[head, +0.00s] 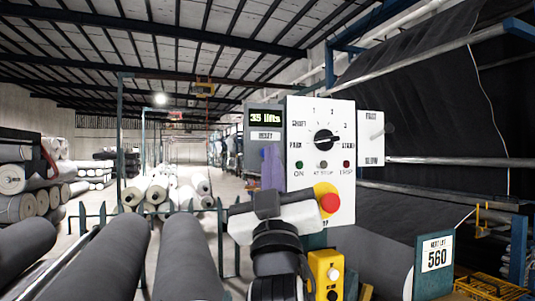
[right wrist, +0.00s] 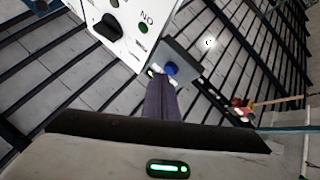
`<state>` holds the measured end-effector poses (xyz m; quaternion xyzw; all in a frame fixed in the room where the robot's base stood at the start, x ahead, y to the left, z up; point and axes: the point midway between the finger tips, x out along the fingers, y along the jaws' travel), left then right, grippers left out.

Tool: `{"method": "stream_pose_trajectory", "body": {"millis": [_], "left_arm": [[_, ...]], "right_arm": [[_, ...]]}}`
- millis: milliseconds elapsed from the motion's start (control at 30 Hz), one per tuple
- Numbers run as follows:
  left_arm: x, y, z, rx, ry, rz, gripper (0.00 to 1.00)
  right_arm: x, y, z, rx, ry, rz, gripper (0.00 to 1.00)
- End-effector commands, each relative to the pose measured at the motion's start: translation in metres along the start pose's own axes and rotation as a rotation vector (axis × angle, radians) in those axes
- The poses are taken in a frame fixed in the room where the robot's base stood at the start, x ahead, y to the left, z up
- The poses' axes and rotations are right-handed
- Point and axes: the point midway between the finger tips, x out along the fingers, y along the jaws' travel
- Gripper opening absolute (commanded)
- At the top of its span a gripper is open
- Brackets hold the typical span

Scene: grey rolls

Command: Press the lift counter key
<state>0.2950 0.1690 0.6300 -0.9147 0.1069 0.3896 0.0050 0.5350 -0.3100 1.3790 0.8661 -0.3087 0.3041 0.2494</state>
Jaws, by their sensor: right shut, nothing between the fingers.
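The lift counter (head: 264,118) is a grey box with a green "35 lifts" display and a "RESET" label, left of the white control panel (head: 318,160). In the right wrist view, a round blue key (right wrist: 171,69) shows on the grey counter box (right wrist: 190,66). My right gripper (head: 271,150) is shut and empty, its purple fingers reaching up at the box's lower part. In the right wrist view its fingertips (right wrist: 159,80) lie close beside the blue key; contact cannot be told. In the head view the fingers hide the key. My left gripper is not in view.
The panel carries a black rotary knob (head: 324,139), small lamps and a red stop button (head: 329,203) on yellow. A yellow button box (head: 326,274) stands below. Grey rolls (head: 188,258) lie at front left. Dark fabric (head: 420,90) hangs at right.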

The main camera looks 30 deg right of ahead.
Motion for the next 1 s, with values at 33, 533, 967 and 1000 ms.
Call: {"method": "stream_pose_trajectory", "body": {"millis": [33, 533, 967, 1000], "left_arm": [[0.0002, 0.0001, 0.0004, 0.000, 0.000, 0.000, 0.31], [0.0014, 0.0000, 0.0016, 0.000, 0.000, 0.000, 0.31], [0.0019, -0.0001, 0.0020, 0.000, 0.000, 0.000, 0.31], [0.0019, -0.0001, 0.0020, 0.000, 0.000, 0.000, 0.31]], "right_arm": [[0.0004, -0.0003, 0.0004, 0.000, 0.000, 0.000, 0.00], [0.0046, -0.0032, 0.0034, 0.000, 0.000, 0.001, 0.00], [0.0070, -0.0054, 0.0055, 0.000, -0.001, 0.000, 0.00], [0.0070, -0.0054, 0.0055, 0.000, -0.001, 0.000, 0.00]]}}
